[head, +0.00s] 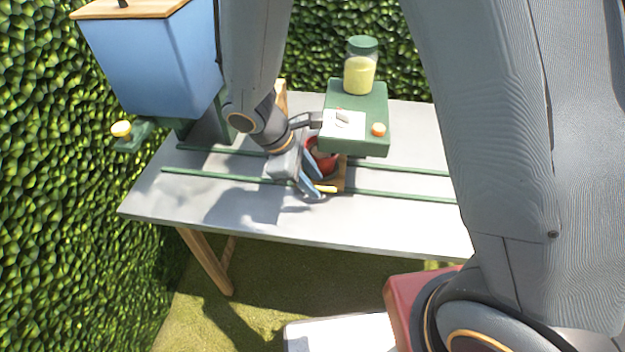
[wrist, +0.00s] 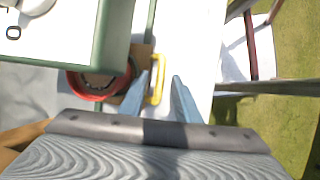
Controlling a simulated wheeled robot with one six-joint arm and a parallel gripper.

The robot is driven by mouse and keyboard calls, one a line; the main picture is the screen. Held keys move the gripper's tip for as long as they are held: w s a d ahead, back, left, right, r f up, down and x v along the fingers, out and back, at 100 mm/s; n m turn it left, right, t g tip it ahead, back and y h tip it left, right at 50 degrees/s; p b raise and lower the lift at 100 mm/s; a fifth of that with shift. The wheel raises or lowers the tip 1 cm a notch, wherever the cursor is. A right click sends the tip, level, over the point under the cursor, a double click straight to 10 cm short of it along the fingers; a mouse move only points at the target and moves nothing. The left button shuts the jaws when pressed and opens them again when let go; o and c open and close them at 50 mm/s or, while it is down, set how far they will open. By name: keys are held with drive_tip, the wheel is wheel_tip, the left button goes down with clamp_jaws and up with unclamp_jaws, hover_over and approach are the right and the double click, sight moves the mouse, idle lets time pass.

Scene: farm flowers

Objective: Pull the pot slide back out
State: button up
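The pot slide is a brown wooden board (head: 341,181) with a yellow handle (head: 326,189) at its front. It sits on green rails, partly under the green machine. A red pot (head: 323,160) stands on the slide, partly hidden by my gripper and the machine. My gripper (head: 319,182) is low over the table beside the slide. In the wrist view my gripper (wrist: 160,76) is open, with the yellow handle (wrist: 157,85) between its blue fingers, nearer the left one. A gap shows between the handle and the right finger; contact with the left finger is unclear.
A green machine (head: 350,142) with a jar (head: 360,68) and an orange knob (head: 378,130) overhangs the slide. A blue hopper (head: 155,62) stands at the left. Green rails (head: 405,195) cross the white table (head: 250,218); its front strip is clear. Hedges stand behind.

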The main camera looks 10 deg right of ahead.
drive_tip(key=b+v, duration=0.1)
drive_tip(key=v, duration=0.6)
drive_tip(key=shift+r, duration=0.25)
